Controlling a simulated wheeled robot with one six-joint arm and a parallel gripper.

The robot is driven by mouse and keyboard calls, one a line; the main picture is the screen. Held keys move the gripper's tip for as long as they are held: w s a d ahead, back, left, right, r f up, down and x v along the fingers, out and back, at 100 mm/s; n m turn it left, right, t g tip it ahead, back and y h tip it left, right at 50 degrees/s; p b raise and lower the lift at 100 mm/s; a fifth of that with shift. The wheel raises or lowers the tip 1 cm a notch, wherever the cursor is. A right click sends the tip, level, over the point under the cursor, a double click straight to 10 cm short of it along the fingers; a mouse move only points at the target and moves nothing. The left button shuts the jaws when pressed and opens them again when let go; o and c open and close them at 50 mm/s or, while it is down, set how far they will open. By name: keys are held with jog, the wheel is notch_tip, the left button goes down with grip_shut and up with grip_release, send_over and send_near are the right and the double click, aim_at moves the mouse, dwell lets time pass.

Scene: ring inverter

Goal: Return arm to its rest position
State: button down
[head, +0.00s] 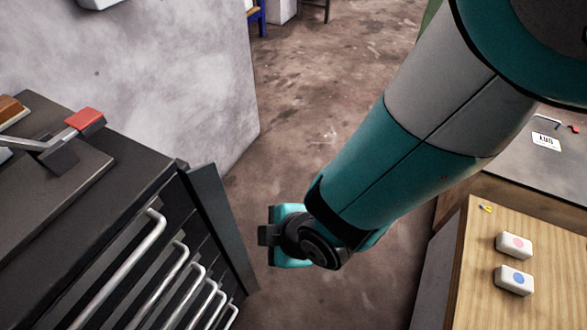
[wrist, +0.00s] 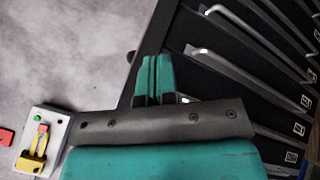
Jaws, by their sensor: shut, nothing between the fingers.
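My arm reaches down from the upper right in the head view, over the open floor. Its wrist end (head: 290,237) is between the drawer cabinet and the wooden table, apart from both in the picture. The fingers are not clearly visible there. In the wrist view, my gripper (wrist: 156,76) shows two teal fingers pressed together, with nothing between them. The fingers appear in front of the dark cabinet edge and the pale wall. I cannot tell how far they are from the cabinet.
A black cabinet (head: 150,190) with several silver drawer handles stands at left. A red-ended lever (head: 85,121) lies on its top. A wooden table (head: 480,265) at right holds two white blocks (head: 514,262). The wrist view shows a white box with a yellow lever (wrist: 33,152). Concrete floor (head: 330,110) lies between.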

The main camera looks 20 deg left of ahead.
jog(key=w+d+r+m+h+p, duration=0.1)
jog(key=w+d+r+m+p, duration=0.15)
jog(key=d+r+m, duration=0.55)
jog(key=w+d+r+m+h+p, duration=0.15)
jog(key=w+d+r, duration=0.35)
jog(key=r, duration=0.8)
jog(key=s+d+r+m+g+p, duration=0.1)
jog(key=s+d+r+m, duration=0.2)
jog(key=d, duration=0.4)
jog(key=s+d+r+m+g+p, duration=0.1)
jog(key=s+d+r+m+p, duration=0.1)
jog(key=s+d+r+m, duration=0.2)
jog(key=s+d+r, duration=0.1)
jog(key=d+r, duration=0.2)
jog(key=r, duration=0.1)
jog(key=shift+s+d+r, duration=0.2)
jog(key=shift+s+d, duration=0.05)
jog(key=shift+d, duration=0.15)
